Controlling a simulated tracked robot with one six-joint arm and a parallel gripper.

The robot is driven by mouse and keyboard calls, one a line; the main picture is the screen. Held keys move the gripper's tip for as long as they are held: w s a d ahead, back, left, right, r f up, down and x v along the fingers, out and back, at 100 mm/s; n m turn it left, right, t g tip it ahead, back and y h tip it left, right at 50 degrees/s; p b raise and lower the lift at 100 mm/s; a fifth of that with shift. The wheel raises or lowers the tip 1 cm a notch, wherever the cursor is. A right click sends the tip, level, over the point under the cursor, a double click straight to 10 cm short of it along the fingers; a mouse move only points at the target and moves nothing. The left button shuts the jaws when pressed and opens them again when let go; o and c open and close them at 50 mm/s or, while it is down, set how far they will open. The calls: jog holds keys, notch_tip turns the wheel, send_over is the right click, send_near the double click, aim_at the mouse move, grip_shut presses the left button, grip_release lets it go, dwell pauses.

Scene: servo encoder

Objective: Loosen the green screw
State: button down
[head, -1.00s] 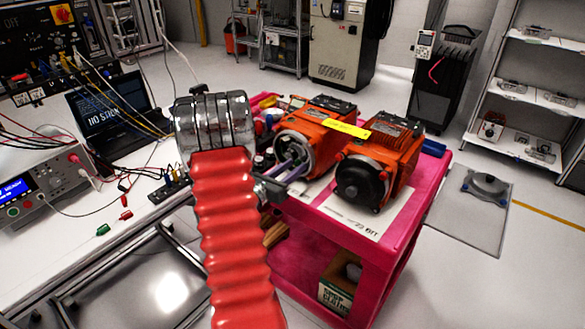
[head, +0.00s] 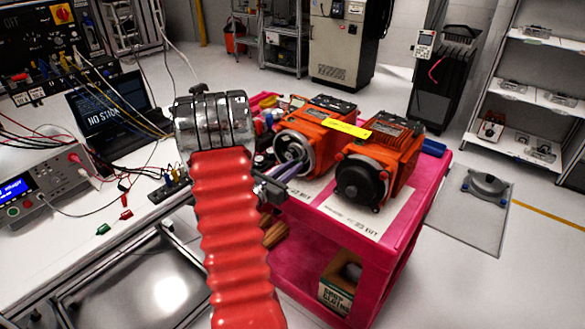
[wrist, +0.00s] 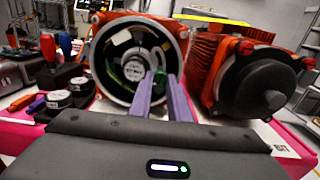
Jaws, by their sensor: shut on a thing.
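The open-ended orange motor (head: 322,150) lies on the pink cart with its round opening facing me. It also shows in the wrist view (wrist: 107,38), where wires, a white connector and a labelled round encoder part (wrist: 133,73) sit inside the housing. My gripper (wrist: 161,80) reaches into the lower right of the opening with its two purple fingers close together. They are shut on a small green piece between the tips, seemingly the green screw (wrist: 160,76), mostly hidden by the fingers. In the head view my gripper (head: 297,168) is at the motor's opening.
A second orange motor with a black round cover (head: 362,182) stands close on the right. The pink cart (head: 408,232) carries both. Screwdrivers and small dial-like parts (wrist: 60,98) lie left of the opening in the wrist view. A white bench (head: 70,240) with a laptop is on the left.

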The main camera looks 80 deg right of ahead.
jog(key=shift+s, duration=0.1)
jog(key=c, duration=1.6)
grip_release()
jog(key=shift+c, duration=0.2)
jog(key=shift+a, duration=0.1)
jog(key=v, duration=1.3)
jog(key=shift+w+a, duration=0.25)
